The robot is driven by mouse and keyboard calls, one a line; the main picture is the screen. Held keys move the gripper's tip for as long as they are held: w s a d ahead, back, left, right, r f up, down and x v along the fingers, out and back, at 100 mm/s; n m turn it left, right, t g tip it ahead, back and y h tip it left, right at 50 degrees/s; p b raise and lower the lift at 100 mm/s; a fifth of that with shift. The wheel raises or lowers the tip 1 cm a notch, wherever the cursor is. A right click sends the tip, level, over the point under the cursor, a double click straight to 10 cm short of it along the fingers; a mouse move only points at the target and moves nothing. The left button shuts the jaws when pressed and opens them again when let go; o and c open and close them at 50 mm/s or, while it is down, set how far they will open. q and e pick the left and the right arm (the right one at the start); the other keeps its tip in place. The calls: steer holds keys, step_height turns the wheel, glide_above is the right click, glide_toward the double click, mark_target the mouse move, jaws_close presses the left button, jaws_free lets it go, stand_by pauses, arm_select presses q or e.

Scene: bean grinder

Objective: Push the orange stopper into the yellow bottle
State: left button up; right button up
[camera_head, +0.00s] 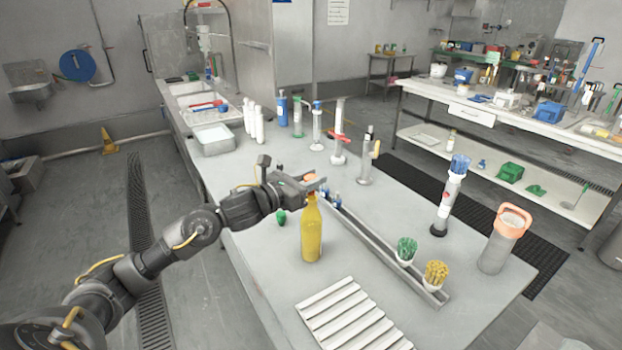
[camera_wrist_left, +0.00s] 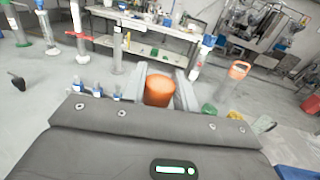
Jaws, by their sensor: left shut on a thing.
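The yellow bottle (camera_head: 312,232) stands upright on the grey table in the head view. My left gripper (camera_head: 312,182) is right at the top of its neck. The gripper is shut on the orange stopper (camera_head: 309,178), which also shows between the two fingers in the left wrist view (camera_wrist_left: 159,90). The stopper is above or at the bottle's mouth; the fingers hide whether it is inside the neck. The bottle is hidden below the gripper in the wrist view. My right gripper is not in view.
A long metal rail (camera_head: 375,245) holding green (camera_head: 406,248) and yellow (camera_head: 436,272) bristle cups runs behind the bottle. A white slatted rack (camera_head: 350,318) lies in front. A grey container with an orange rim (camera_head: 500,245) stands at the right. A small green item (camera_head: 281,217) lies left of the bottle.

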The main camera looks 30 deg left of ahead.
mark_target(311, 194)
arm_select(q)
steer(key=shift+b, duration=0.9)
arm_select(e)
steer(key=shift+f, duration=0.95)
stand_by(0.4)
